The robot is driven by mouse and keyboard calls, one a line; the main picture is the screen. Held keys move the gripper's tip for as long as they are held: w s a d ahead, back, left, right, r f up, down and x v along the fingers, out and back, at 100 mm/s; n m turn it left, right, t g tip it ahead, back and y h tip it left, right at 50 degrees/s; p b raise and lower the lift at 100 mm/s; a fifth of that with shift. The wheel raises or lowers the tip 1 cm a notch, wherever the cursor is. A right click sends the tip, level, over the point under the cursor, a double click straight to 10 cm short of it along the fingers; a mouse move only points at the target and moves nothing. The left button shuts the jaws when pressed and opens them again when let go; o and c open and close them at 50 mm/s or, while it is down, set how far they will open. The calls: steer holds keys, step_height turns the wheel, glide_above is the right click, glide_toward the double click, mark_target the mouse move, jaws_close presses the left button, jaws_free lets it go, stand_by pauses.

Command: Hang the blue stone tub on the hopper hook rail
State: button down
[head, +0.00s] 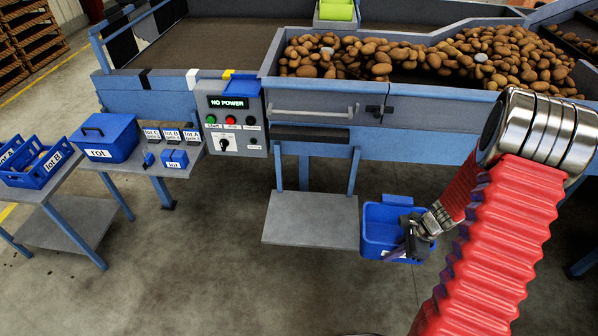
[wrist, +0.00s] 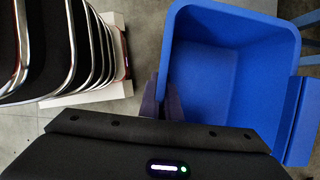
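The blue stone tub (head: 378,228) is an open box with a raised blue piece on one side, right of the grader's low grey shelf. In the wrist view the tub (wrist: 235,70) fills the right half, and its inside looks empty. My gripper (head: 408,243) is at the tub's near right side. In the wrist view my gripper's dark fingers (wrist: 164,102) sit on either side of the tub's wall, shut on it. A pale horizontal bar (head: 310,112) on the hopper front may be the hook rail. I cannot tell whether the tub touches the floor.
The hopper (head: 480,110) is full of potatoes. The control box (head: 238,118) reads NO POWER. A grey low shelf (head: 310,218) stands left of the tub. A blue rot box (head: 104,136) and a lot crate (head: 40,165) stand far left. The floor in front is clear.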

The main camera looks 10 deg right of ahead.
steer(key=w+a+r+n+g+h, duration=0.2)
steer(key=w+a+r+n+g, duration=0.1)
steer(key=w+a+r+n, duration=0.3)
steer(key=w+a+r+n+g+h, duration=0.2)
steer(key=w+a+r+n, duration=0.5)
steer(key=a+r+n, duration=0.4)
step_height(320, 180, up, 3)
steer(key=n, duration=0.4)
steer(key=shift+w+a+r+g, duration=0.15)
steer(key=shift+r+g, duration=0.05)
steer(key=shift+g, duration=0.2)
steer(key=shift+a, duration=0.1)
